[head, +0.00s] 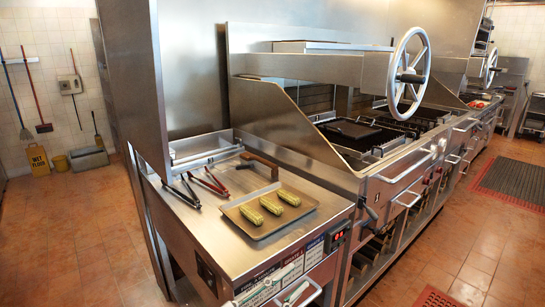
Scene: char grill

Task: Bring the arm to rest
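A pale, narrow part at the bottom edge of the head view, in front of the cabinet, seems to be my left gripper (295,293). It is small and partly cut off, so its fingers and anything between them cannot be made out. It is below the counter top, near a bar handle on the cabinet front. My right gripper is not in view. Three ears of corn (271,206) lie on a metal tray (246,227) on the steel counter (205,240), apart from the gripper.
Two pairs of tongs (186,193) and a wooden-handled tool (259,160) lie behind the tray. The char grill (357,130) with a raised hood and handwheel (409,72) stands to the right. Tiled floor (455,245) is clear at right; a mat (515,182) lies further back.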

